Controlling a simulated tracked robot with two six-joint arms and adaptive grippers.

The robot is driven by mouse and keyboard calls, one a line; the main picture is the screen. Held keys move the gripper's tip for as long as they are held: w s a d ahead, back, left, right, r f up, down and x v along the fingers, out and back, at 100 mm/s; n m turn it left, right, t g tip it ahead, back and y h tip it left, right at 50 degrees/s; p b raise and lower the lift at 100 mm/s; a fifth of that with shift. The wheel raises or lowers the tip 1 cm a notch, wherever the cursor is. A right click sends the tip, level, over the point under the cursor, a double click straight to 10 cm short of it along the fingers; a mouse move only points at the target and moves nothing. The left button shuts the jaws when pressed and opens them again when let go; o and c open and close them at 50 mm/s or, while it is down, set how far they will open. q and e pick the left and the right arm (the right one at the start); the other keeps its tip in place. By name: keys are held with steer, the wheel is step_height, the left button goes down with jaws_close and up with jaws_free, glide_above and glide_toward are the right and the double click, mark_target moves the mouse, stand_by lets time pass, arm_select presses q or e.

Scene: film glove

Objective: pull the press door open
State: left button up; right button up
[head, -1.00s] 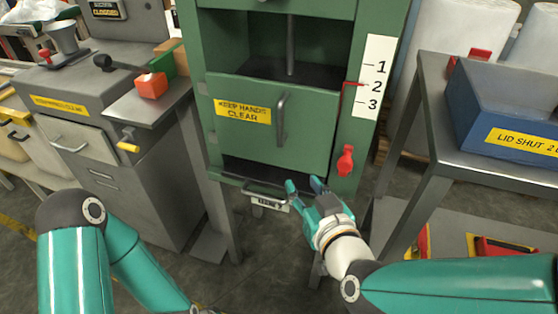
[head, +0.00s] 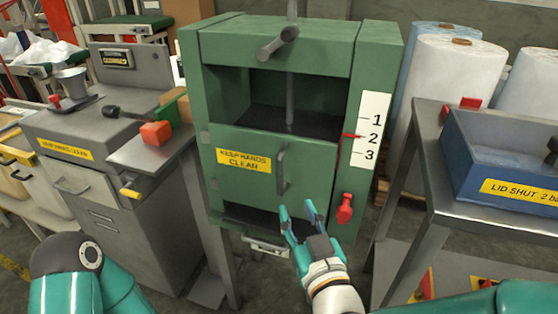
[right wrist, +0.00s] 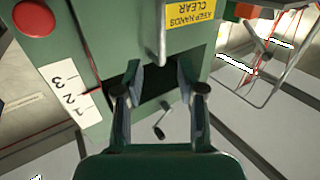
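The green press door (head: 230,185) carries a yellow sign and a grey vertical bar handle (head: 282,172) near its right edge. The door looks closed across the front of the press. My right gripper (head: 298,208) is open, its fingers pointing up, just below and right of the handle's lower end. Nothing shows between its fingers, also in the right wrist view (right wrist: 162,72). There, part of the door's sign (right wrist: 190,14) shows beyond the fingertips. My left arm shows at the lower left of the head view, but its gripper is out of frame.
A red knob (head: 345,208) sticks out on the press's right post, close to my right gripper. A grey cabinet (head: 100,170) stands left. A steel table (head: 455,205) with a blue bin (head: 475,155) stands right. Dark openings lie above and below the door.

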mark_target(281, 178)
arm_select(q)
step_height(281, 178, up, 4)
steer(key=p, duration=0.2)
steer(key=shift+p, duration=0.35)
arm_select(e)
steer(key=x, duration=1.1)
steer(key=shift+w+a, duration=0.3)
steer(key=shift+w, duration=0.05)
jaws_close()
